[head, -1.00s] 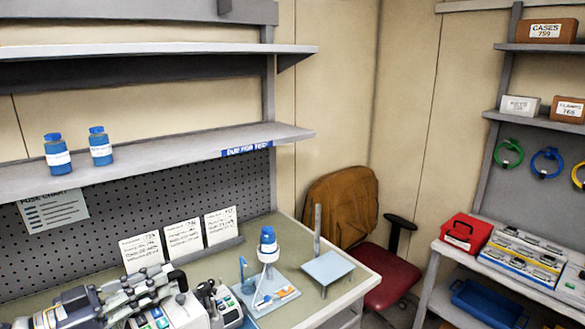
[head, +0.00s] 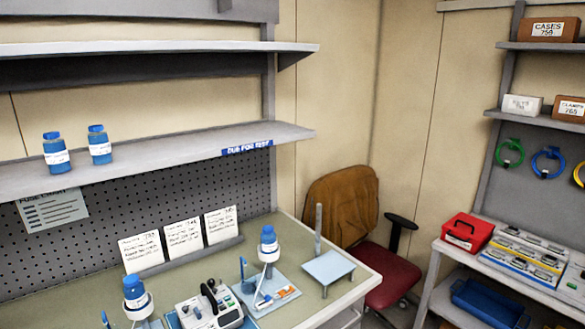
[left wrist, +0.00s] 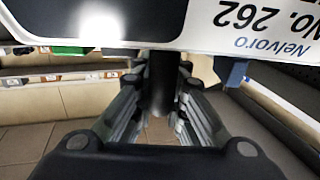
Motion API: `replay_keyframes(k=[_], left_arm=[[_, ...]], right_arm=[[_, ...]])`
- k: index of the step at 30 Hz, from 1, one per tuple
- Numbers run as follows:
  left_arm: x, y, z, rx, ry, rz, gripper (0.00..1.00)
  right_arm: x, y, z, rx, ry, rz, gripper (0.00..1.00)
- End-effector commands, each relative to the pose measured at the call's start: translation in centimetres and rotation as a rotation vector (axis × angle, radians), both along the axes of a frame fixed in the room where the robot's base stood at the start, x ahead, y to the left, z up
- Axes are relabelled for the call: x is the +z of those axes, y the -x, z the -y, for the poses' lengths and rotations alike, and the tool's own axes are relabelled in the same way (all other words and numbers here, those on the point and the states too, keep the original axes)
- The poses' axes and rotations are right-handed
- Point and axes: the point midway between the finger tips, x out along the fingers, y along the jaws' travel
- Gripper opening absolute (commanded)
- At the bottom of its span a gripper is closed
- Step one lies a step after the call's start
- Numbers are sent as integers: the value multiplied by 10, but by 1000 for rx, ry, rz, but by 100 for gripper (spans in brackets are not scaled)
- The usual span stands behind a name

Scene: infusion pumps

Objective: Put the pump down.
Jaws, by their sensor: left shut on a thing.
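In the left wrist view a pale pump (left wrist: 215,28) fills the top edge, its label reading "Nelvoro No. 262" upside down. My left gripper (left wrist: 160,95) is shut on the pump's dark upright handle (left wrist: 162,75), one finger on each side. The rest of the pump is cut off by the frame. In the head view neither this pump nor my left gripper shows. Another pump (head: 208,308), white with a dark handle, sits on the bench (head: 262,222). My right gripper is in no view.
Blue-capped bottles on stands (head: 268,245) (head: 136,295) and a small grey platform with a post (head: 328,267) stand on the bench. Cards (head: 183,238) line its back. Two blue bottles (head: 57,154) sit on the shelf above. A red chair (head: 385,272) stands beyond. Tiled floor (left wrist: 35,115) shows in the wrist view.

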Motion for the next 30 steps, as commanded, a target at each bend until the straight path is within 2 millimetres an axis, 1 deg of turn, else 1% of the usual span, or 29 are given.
replay_keyframes(k=[1, 3, 9, 16, 30], left_arm=[[-2, 6, 6, 22, 11, 3, 0], [-9, 14, 11, 55, 11, 3, 0], [-17, 32, 21, 155, 9, 4, 0], [-16, 46, 24, 240, 5, 5, 0], [-8, 62, 23, 353, 0, 10, 0]], right_arm=[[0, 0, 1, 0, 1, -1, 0], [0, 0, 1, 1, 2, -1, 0], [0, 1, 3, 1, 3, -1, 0], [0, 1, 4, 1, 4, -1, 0], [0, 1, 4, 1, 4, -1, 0]])
